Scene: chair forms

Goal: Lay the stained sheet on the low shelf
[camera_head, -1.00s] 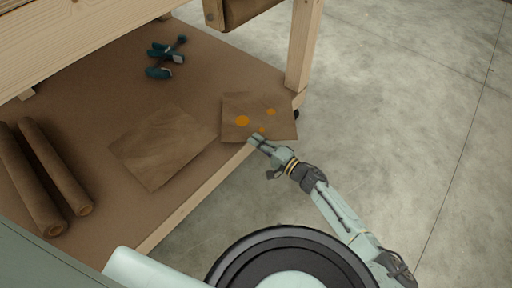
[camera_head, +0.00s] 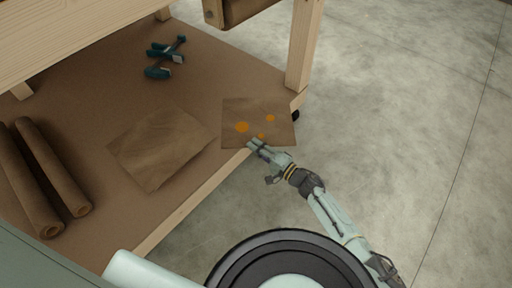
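My gripper (camera_head: 254,143) is at the sheet's near edge, by the shelf's front rail. Its fingertips are small here, and I cannot tell whether they are pinching the sheet's edge. A plain brown sheet (camera_head: 158,148) lies on the shelf to the left of the stained one, without stains.
Two brown rolls (camera_head: 55,170) lie at the shelf's left. Dark teal clamps or tools (camera_head: 165,57) lie toward the back. A wooden post (camera_head: 303,45) stands at the right corner, and the bench top overhangs the upper left. Concrete floor is open at right.

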